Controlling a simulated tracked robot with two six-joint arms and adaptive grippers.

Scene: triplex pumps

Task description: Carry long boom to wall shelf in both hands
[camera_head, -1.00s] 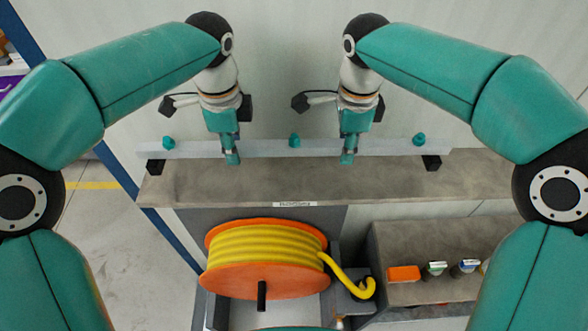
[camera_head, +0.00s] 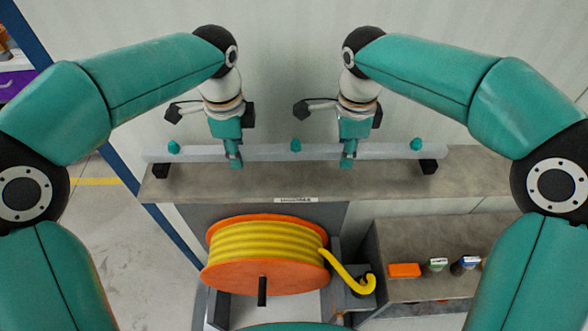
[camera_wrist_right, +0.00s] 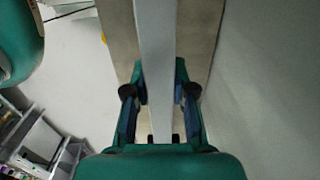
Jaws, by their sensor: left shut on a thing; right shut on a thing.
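The long boom (camera_head: 270,152) is a pale grey bar with several teal knobs along its top. It lies level, left to right, over the wall shelf (camera_head: 260,183), a grey-brown board against the wall. Black blocks show under both ends of the boom; contact with them is hard to tell. My left gripper (camera_head: 234,160) is shut on the boom left of its middle. My right gripper (camera_head: 347,160) is shut on it right of its middle. In the right wrist view the boom (camera_wrist_right: 157,60) runs between the fingers of my right gripper (camera_wrist_right: 160,100).
An orange reel (camera_head: 265,275) with yellow hose stands below the shelf. To its right a lower bench (camera_head: 430,240) holds an orange block (camera_head: 404,270) and small jars (camera_head: 437,265). A blue post (camera_head: 130,175) stands left of the shelf. A pale wall (camera_head: 290,60) is behind.

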